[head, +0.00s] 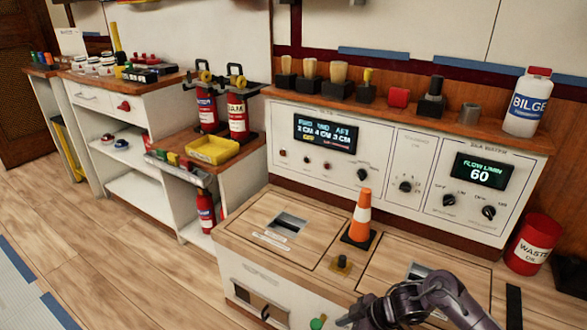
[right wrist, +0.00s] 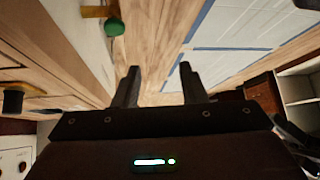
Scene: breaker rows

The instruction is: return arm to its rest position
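My right arm (head: 435,298) reaches in at the bottom right of the head view, in front of the wooden-topped cabinet (head: 262,205). In the right wrist view my right gripper (right wrist: 159,68) is open, with its two dark fingers apart and nothing between them. Beyond the fingers is wood floor. A green knob (right wrist: 114,27) shows to the upper left of the fingers, apart from them; it also shows at the bottom of the head view (head: 317,323). My left gripper is not in view.
An orange cone (head: 361,216) stands on the cabinet top near the control panel (head: 404,170). A red waste bin (head: 534,244) stands at the right. A shelf unit with fire extinguishers (head: 238,115) is at the left. The wood floor (head: 130,275) at the left is clear.

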